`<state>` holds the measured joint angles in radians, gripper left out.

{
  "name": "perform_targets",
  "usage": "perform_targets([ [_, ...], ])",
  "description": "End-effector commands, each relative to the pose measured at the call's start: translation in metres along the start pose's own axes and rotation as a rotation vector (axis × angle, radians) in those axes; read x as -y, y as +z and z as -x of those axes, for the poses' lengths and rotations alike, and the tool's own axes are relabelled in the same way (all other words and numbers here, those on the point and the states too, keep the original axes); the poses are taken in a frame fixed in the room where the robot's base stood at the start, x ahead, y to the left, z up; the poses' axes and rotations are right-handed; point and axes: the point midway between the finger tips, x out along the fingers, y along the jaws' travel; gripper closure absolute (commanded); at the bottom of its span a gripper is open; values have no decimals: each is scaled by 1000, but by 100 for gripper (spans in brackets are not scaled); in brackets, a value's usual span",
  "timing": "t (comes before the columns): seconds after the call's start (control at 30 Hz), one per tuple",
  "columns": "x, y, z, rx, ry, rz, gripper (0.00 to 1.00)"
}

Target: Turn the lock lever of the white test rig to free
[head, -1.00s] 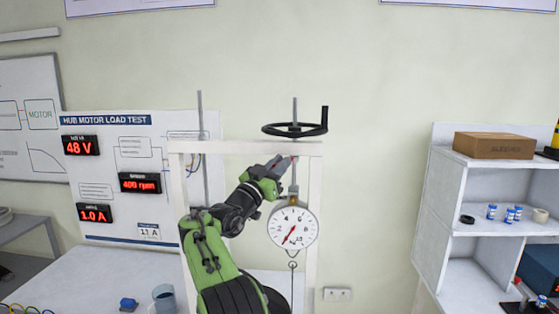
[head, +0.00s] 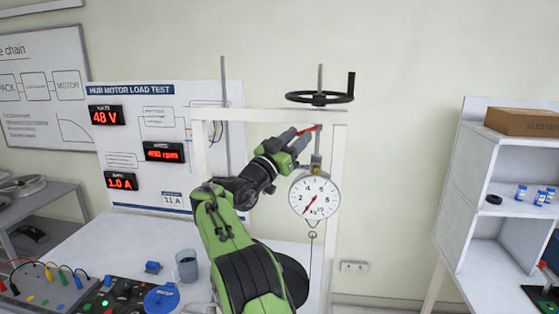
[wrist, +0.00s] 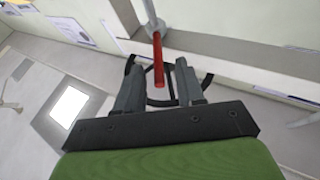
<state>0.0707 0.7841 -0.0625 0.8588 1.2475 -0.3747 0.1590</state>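The white test rig (head: 337,190) is a tall frame with a top crossbar, a black handwheel (head: 320,98) and a hanging round dial gauge (head: 314,197). The red lock lever (head: 308,129) sits just below the crossbar, beside the vertical rod. My gripper (head: 302,135) is at the lever, up and left of the gauge. In the wrist view the red lever (wrist: 158,62) points toward my gripper (wrist: 160,82), its near end between the two spread fingers. Gaps show on both sides of the lever, and neither finger appears to touch it.
A load test panel (head: 140,190) with red displays stands behind left. A blue-grey mug (head: 187,266) and a control box with cables (head: 40,284) are on the white table (head: 85,240). A white shelf (head: 480,175) stands at right.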

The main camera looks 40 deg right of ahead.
Motion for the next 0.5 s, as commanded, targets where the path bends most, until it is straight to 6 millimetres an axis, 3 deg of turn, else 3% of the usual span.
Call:
perform_targets([
  [0.03, 2, 8, 19, 2, -7, -1, 62],
  [0.3, 2, 8, 96, -1, -7, -1, 62],
  [0.5, 1, 7, 126, -1, -3, 1, 62],
])
